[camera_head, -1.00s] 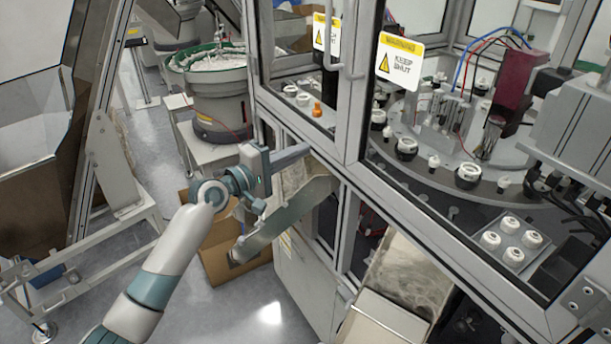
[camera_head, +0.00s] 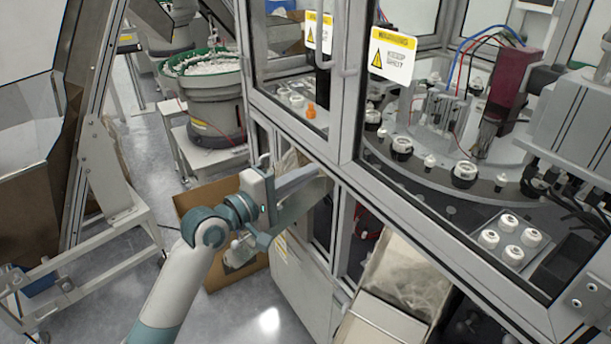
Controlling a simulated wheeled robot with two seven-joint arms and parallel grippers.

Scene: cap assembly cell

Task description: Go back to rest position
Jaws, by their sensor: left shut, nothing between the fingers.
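My left gripper (camera_head: 301,176) is in the middle of the head view, at the end of my white and teal arm coming from the lower left. Its fingers are shut, point right and look empty. My right gripper is not in view.
The glazed machine cabinet (camera_head: 347,90) fills the right, with white caps (camera_head: 510,223) on a tray inside. An open cardboard box (camera_head: 222,277) stands below the gripper. A bowl feeder (camera_head: 215,105) stands behind. A second chute (camera_head: 385,315) is at the bottom. Grey floor (camera_head: 215,315) is clear in front.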

